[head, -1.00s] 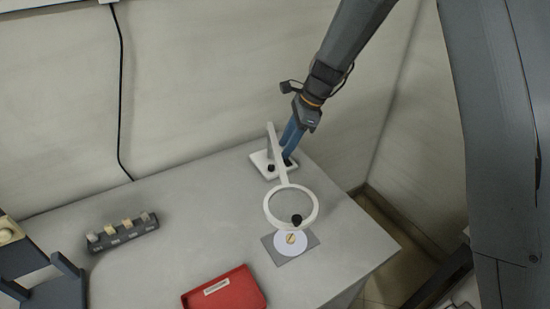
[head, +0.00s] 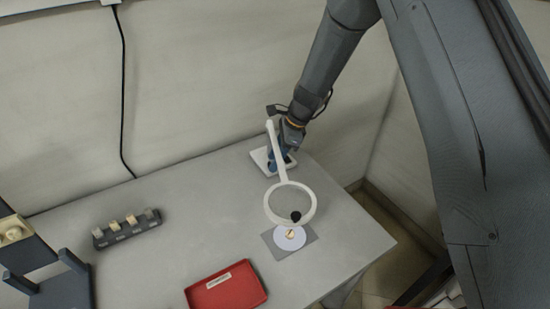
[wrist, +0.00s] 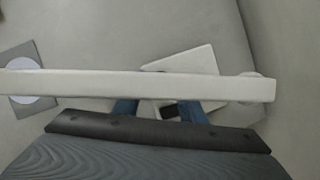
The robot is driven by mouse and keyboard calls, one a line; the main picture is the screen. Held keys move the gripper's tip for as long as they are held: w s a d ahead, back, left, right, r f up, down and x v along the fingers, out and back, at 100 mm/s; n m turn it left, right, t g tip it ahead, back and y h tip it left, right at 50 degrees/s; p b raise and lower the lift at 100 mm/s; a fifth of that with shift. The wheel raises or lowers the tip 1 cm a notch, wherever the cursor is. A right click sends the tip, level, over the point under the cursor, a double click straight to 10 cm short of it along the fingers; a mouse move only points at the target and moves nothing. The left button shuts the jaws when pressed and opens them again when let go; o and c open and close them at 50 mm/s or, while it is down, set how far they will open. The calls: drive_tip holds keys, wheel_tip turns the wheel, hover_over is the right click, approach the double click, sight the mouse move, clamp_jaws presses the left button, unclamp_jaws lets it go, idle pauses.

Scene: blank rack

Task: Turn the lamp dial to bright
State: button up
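The white lamp has a ring head (head: 312,212), a long slanting arm (head: 279,160) and a flat base (head: 261,157) at the back right of the table. In the wrist view the lamp arm (wrist: 120,84) crosses in front of my fingers, with the base (wrist: 190,62) beyond. My gripper (head: 280,160) points down at the base. Its blue fingers stand apart, with a gap between them; their tips are hidden behind the lamp arm. A small dark piece (wrist: 169,112), possibly the dial, shows between the fingers. I cannot tell whether they touch it.
A red tray (head: 225,299) is at the front. A dark holder (head: 127,233) with several pale pieces stands left. The table's middle is clear; the wall is close behind.

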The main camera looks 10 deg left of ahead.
clamp_jaws()
drive_tip(key=shift+w+n+g+b, duration=0.1)
drive_tip(key=shift+n+g+b, duration=0.3)
drive_tip(key=shift+n, duration=0.4)
unclamp_jaws()
drive_tip(key=s+b+v, duration=0.1)
drive_tip(key=b+v, duration=0.1)
drive_tip(key=v, duration=0.5)
drive_tip(key=shift+w+r, duration=0.4)
drive_tip(key=shift+w, duration=0.05)
drive_tip(key=shift+d, duration=0.1)
